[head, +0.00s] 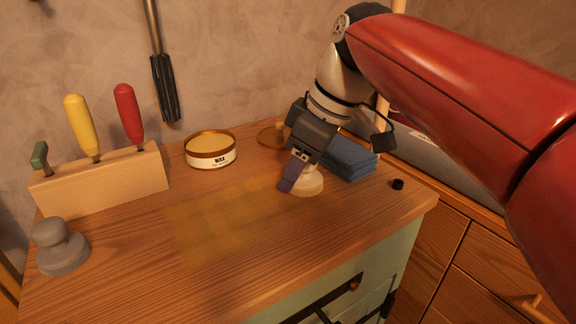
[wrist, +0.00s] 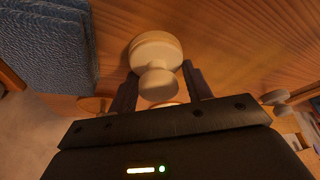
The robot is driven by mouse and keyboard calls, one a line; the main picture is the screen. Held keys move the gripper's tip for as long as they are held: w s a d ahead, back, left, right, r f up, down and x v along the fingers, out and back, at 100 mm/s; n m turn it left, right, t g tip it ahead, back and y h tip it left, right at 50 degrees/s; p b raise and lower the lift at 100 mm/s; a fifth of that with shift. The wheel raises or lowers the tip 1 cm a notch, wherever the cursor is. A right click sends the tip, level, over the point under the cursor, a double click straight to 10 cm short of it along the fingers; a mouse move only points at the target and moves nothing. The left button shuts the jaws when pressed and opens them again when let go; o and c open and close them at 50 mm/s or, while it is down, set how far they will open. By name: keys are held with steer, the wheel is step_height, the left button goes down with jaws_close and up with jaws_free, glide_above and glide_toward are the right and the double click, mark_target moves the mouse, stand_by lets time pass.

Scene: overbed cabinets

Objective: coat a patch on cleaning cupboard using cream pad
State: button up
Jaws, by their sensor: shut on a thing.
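The cream pad (head: 308,186) is a round cream disc with a knob. It sits at the right side of the wooden top of the cleaning cupboard (head: 130,285), whose front is pale green. My gripper (head: 293,173) is shut on the pad's knob. In the wrist view the pad (wrist: 155,50) is between the two fingers of my gripper (wrist: 160,85), its disc toward the wood. A yellowish, blotchy patch (head: 205,225) of coating lies on the middle of the top, left of the pad, with a fainter strip reaching toward it.
An open wax tin (head: 210,160) stands behind the patch. A wooden block (head: 105,183) with colored-handled tools and a grey knobbed pad (head: 60,250) are at left. A folded blue cloth (head: 350,158), a brown lid (head: 270,136) and a small black cap (head: 398,184) lie near my gripper.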

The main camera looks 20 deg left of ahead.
mark_target(315, 171)
steer(key=shift+w+d+f, duration=0.1)
steer(key=shift+w+d, duration=0.95)
steer(key=shift+w, duration=0.2)
steer(key=shift+s+d+b, duration=0.45)
steer(key=shift+s+d, duration=0.35)
steer(key=shift+d, duration=0.2)
steer(key=shift+s+a, duration=1.7)
steer(key=shift+s, duration=0.3)
steer(key=shift+s+a, duration=1.65)
steer(key=shift+s, duration=0.3)
steer(key=shift+s+a, duration=1.05)
steer(key=shift+s, duration=0.15)
steer(key=shift+s+a+p, duration=0.2)
steer(key=shift+s+a, duration=0.9)
steer(key=shift+s, duration=0.2)
steer(key=shift+s+a+p, duration=0.2)
steer(key=shift+s+a, duration=0.9)
steer(key=shift+s, duration=0.15)
steer(key=shift+s+a, duration=1.2)
steer(key=shift+s, duration=0.25)
steer(key=shift+r, duration=3)
